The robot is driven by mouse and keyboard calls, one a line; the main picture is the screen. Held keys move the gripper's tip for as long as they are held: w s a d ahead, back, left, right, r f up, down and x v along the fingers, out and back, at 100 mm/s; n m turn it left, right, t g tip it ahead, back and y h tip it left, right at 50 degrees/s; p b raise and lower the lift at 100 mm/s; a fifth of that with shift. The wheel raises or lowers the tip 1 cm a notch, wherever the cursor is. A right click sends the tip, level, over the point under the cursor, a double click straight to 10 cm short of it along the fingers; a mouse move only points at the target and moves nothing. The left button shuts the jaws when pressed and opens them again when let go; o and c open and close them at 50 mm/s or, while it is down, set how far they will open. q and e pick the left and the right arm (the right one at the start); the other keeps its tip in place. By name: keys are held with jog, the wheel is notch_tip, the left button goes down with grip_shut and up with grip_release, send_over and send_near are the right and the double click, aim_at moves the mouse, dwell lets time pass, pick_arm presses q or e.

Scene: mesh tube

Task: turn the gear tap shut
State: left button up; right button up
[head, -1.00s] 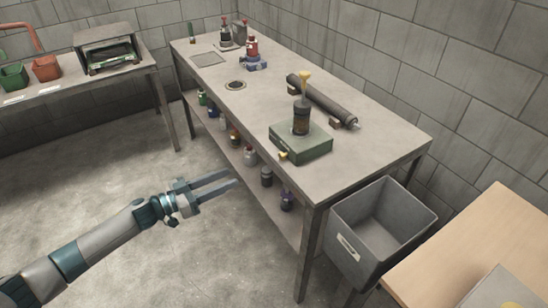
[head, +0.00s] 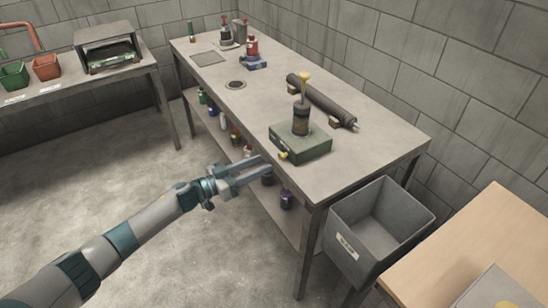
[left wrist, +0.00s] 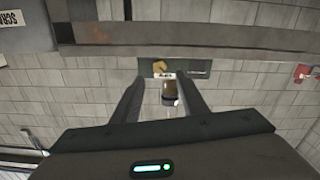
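A green box (head: 305,143) stands on the grey workbench (head: 385,130), with a dark cylinder (head: 301,118) upright on it and a yellow funnel-like top (head: 304,80). A small yellow tap (head: 283,156) sticks out of the box's front left side. The tap (left wrist: 158,66) and green box (left wrist: 190,70) also show in the left wrist view, between and beyond the fingers. My left gripper (head: 266,167) is open and empty, in front of the bench edge, just left of and below the tap, apart from it. The tap's exact handle angle is too small to tell. My right gripper is out of view.
A dark mesh tube (head: 325,101) lies on supports behind the box. Bottles (head: 286,199) stand on the bench's lower shelf. A grey bin (head: 380,225) is at the bench's right end. A red bottle (head: 251,47) stands farther back. The floor on the left is clear.

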aim_at(280, 156)
pick_arm(q)
jog(key=x, duration=0.5)
jog(key=shift+w+d, duration=0.25)
jog(key=shift+d, duration=0.05)
jog(key=shift+w+d, duration=0.1)
jog(key=shift+d, duration=0.1)
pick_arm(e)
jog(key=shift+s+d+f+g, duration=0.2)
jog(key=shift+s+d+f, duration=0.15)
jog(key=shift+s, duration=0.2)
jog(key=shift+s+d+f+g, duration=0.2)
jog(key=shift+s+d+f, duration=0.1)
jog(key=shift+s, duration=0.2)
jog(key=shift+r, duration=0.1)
pick_arm(q)
jog(key=shift+c, duration=0.4)
grip_shut()
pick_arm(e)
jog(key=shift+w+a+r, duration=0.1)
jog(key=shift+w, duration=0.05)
